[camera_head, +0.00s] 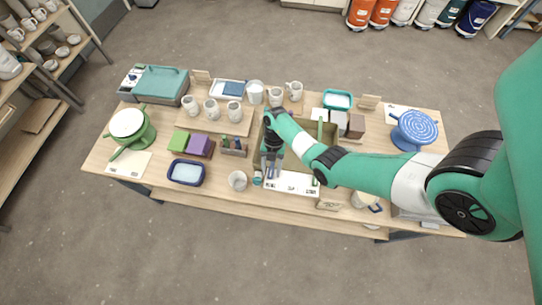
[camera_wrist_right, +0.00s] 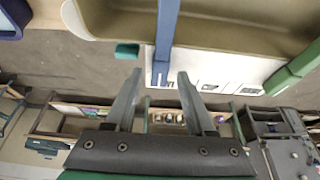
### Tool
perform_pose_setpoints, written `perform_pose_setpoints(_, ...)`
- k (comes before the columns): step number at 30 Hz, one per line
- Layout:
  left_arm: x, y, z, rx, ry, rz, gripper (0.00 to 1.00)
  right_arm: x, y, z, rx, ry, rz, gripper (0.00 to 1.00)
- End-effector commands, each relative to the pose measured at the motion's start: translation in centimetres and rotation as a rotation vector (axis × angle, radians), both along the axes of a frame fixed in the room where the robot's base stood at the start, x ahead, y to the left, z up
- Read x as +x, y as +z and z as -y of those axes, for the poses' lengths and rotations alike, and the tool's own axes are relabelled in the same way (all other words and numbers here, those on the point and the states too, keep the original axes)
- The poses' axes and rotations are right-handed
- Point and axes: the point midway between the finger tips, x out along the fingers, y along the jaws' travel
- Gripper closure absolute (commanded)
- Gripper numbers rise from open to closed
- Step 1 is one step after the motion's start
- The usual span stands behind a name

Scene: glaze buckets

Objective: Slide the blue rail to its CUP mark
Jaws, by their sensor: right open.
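The blue rail (camera_wrist_right: 166,38) lies across an olive-tan open box (camera_wrist_right: 240,22) in the right wrist view, its near end over a white strip with printed pictures (camera_wrist_right: 222,72). In the head view the strip (camera_head: 292,183) lies along the box's front edge. My right gripper (camera_head: 271,172) is over the box's front left part, hiding most of the blue rail there. In the wrist view the right gripper (camera_wrist_right: 156,80) is open, its fingers on either side of the rail's near end; I cannot tell whether they touch it. My left gripper is out of view.
A green rail (camera_wrist_right: 295,68) crosses the box on the right. Several mugs stand behind. A blue banding wheel (camera_head: 414,129) is at the right. Bare wood (camera_head: 215,197) runs along the front.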

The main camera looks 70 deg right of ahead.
Motion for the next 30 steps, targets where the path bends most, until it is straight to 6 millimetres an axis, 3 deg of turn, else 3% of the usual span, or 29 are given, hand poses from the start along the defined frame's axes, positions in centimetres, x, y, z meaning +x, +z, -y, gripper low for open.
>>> perform_pose_setpoints(1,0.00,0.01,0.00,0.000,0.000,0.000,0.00,0.01,0.03,0.01,0.000,0.000,0.000,0.47)
perform_pose_setpoints(10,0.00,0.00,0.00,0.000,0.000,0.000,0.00,0.02,0.05,0.04,0.000,0.000,0.001,1.00)
perform_pose_setpoints(30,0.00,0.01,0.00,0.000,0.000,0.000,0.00,0.04,0.08,0.05,-0.001,0.000,0.001,1.00)
